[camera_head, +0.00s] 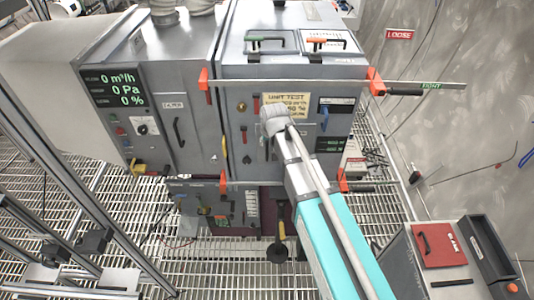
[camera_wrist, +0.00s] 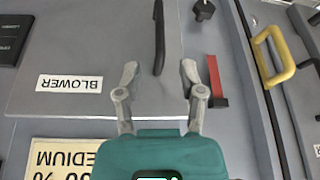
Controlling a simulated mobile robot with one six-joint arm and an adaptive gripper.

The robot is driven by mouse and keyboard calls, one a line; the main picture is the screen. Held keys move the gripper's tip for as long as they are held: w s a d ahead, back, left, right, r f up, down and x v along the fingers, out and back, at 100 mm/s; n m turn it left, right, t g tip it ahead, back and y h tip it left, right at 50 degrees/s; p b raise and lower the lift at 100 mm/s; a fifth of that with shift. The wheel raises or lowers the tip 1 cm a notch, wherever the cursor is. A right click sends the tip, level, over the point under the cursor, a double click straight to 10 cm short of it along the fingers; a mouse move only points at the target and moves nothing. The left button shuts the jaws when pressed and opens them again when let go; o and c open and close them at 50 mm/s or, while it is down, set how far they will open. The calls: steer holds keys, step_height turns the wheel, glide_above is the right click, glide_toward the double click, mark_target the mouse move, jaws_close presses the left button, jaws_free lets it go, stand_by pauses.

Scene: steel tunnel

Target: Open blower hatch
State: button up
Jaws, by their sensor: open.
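The blower hatch (camera_wrist: 90,50) is a flat grey panel labelled BLOWER, upside down in the wrist view. Its black bar handle (camera_wrist: 159,35) stands upright at the top centre of that view. My gripper (camera_wrist: 160,72) is open, with one finger on each side of the handle's lower end. The fingers do not close on it, and I cannot tell how far away it is in depth. In the head view my gripper (camera_head: 273,117) is in front of the right-hand cabinet face (camera_head: 228,110), and it and my arm hide most of the hatch.
Orange-ended clamp bars (camera_head: 290,85) cross above the hatch face and below it. A red strip (camera_wrist: 216,82) and a black knob (camera_wrist: 203,10) sit beside the handle. A yellow handle (camera_wrist: 290,55) is farther right. A grey box with a red panel (camera_head: 440,245) stands at lower right.

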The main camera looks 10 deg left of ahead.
mark_target(267, 148)
steer(key=shift+b+x, duration=3.15)
steer(key=shift+x, duration=0.55)
jaws_close()
